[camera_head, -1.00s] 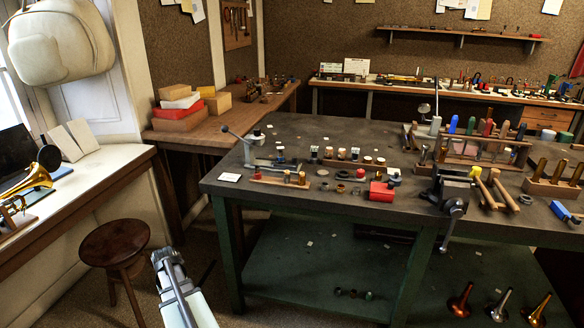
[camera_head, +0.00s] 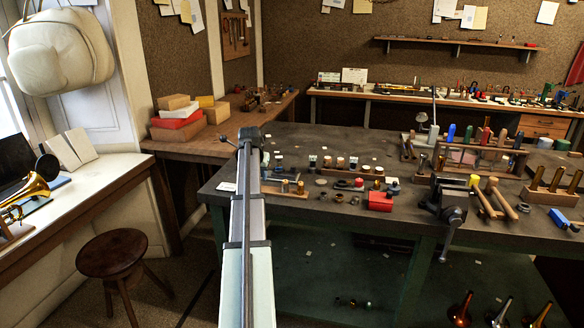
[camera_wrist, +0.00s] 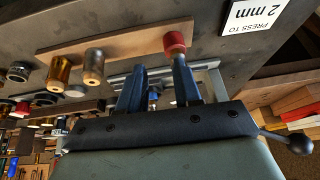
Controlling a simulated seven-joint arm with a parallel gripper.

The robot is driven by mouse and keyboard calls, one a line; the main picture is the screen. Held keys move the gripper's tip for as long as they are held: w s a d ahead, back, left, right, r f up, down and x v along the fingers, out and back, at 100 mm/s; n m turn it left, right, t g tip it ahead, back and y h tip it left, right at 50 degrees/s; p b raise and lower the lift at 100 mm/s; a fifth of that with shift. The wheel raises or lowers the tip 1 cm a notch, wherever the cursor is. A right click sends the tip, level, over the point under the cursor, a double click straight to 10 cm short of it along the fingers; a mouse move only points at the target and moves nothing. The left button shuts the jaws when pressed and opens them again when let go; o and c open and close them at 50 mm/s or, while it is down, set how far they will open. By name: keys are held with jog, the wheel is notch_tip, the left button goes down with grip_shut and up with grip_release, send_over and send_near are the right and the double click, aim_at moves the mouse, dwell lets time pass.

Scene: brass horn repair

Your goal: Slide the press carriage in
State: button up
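The press stands at the left front corner of the green workbench. In the head view my arm covers most of it; its lever (camera_head: 226,142) shows left of the arm's end. In the wrist view the lever's dark ball (camera_wrist: 299,143) is at the right. My gripper (camera_wrist: 158,65) is over the press, its two dark blue fingers apart. A pale metal rail (camera_wrist: 152,71) passes behind the fingers. A red-capped knob (camera_wrist: 174,43) shows just past the right fingertip; I cannot tell whether they touch. The carriage is not clearly distinguishable. A white card (camera_wrist: 255,18) reads "PRESS TO 2 mm".
A wooden strip with brass and wooden cylinders (camera_wrist: 93,68) lies beside the press. A red box (camera_head: 380,200), a vise (camera_head: 447,198) and tool racks (camera_head: 480,158) stand farther right. A stool (camera_head: 114,253) is on the floor at the left.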

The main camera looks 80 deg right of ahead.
aim_at(292, 167)
jog(key=s+d+r+m+g, duration=0.2)
jog(key=s+d+r+m, duration=0.1)
jog(key=s+d+r, duration=0.6)
jog(key=shift+y, duration=0.4)
jog(key=x, duration=0.8)
jog(key=w+x, duration=0.1)
jog(key=x, duration=0.4)
jog(key=shift+w+d, duration=0.1)
jog(key=shift+d, duration=0.25)
jog(key=shift+c, duration=0.3)
grip_shut()
